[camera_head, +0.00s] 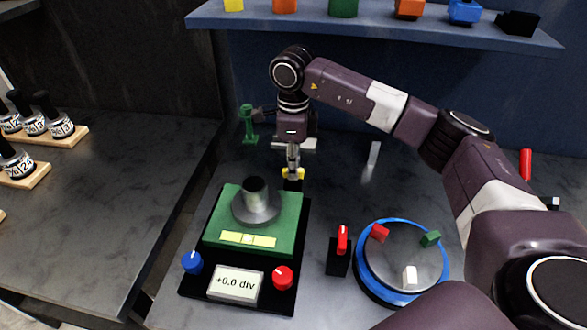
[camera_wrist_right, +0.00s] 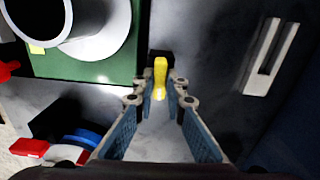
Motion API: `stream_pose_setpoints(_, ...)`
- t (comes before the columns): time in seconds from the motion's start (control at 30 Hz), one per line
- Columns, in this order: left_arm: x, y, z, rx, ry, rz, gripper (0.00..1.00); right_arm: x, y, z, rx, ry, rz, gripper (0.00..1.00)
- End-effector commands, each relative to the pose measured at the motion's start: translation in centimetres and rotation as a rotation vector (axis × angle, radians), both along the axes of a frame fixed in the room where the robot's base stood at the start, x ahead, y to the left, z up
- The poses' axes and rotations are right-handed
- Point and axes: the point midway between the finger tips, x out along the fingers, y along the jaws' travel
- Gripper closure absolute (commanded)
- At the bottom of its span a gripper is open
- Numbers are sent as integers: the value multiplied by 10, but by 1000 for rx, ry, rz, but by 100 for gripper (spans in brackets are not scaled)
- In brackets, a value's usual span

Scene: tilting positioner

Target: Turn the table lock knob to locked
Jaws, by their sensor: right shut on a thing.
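A small yellow knob (camera_head: 293,174) stands on a dark base behind the back right corner of the green tilting table (camera_head: 222,243). My right gripper (camera_head: 293,163) reaches down to it from behind. In the right wrist view the yellow knob (camera_wrist_right: 160,78) lies between the fingertips of my right gripper (camera_wrist_right: 160,92), which is shut on it. The knob's long side points roughly along the fingers there. Its lock marking cannot be read. The table carries a grey flanged cylinder (camera_head: 256,205). My left gripper is not in view.
In front of the table are a blue knob (camera_head: 192,262), a red knob (camera_head: 282,278) and a display (camera_head: 236,285) reading +0.0 div. A red lever (camera_head: 342,240) and a blue-rimmed turntable (camera_head: 447,265) stand to the right. A green stand (camera_head: 249,125) is behind.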

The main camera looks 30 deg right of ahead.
Motion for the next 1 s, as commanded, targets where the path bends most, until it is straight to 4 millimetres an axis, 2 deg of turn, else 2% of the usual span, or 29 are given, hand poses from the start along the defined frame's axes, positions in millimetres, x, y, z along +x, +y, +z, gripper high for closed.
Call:
stream_pose_setpoints(0.23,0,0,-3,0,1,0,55,1,-1,1,-1,-3,-64,100)
stream_pose_setpoints(0.7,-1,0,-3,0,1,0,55,1,-1,2,-1,-4,-77,100)
stream_pose_setpoints(0.73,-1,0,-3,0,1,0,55,1,-1,2,-1,-4,-77,86)
stream_pose_setpoints(0.87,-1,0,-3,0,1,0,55,1,-1,1,0,-4,-76,72)
stream_pose_setpoints(1.0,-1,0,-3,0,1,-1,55,1,0,1,0,-2,-75,71)
